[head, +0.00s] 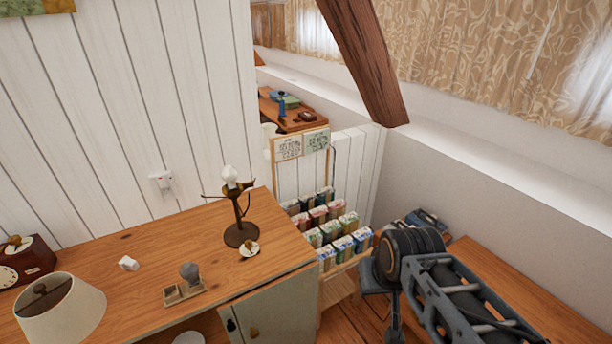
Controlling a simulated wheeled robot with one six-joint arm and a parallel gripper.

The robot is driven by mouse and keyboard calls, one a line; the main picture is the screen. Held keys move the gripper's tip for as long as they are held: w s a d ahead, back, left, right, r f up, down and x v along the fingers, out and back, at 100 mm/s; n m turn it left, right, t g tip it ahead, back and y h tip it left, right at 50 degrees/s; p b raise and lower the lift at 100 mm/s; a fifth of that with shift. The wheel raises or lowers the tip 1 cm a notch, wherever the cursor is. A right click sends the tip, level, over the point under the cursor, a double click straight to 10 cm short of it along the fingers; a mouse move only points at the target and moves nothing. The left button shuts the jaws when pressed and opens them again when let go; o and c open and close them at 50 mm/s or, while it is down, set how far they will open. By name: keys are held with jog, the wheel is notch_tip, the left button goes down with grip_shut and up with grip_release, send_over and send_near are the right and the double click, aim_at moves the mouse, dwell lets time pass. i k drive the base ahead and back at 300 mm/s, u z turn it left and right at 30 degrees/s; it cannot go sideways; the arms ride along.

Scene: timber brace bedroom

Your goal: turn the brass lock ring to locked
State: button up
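I cannot make out a lock ring for certain in the head view. A small brass-coloured piece (254,332) sits on the front of the pale cabinet (285,312), beside a small dark fitting (231,325). Another small brass piece on a white round base (249,250) lies on the desk top by the lamp stand. I cannot tell the position of either. My arm shows at the lower right, with its dark end part (385,285) hanging beside the card rack. I cannot tell whether the gripper fingers are open or shut. It is well to the right of the cabinet front.
The wooden desk (130,245) holds a dark lamp stand (238,215), a small wooden holder (184,291), a white shade (60,310) and a dark red box (28,262). A rack of colourful packets (335,235) stands right of the cabinet. A slanted timber brace (365,60) crosses behind.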

aim_at(249, 185)
jog(key=z, duration=0.75)
jog(key=i, duration=1.05)
jog(key=u, duration=1.55)
jog(key=k, duration=0.75)
jog(key=u, duration=0.45)
jog(key=i, duration=1.05)
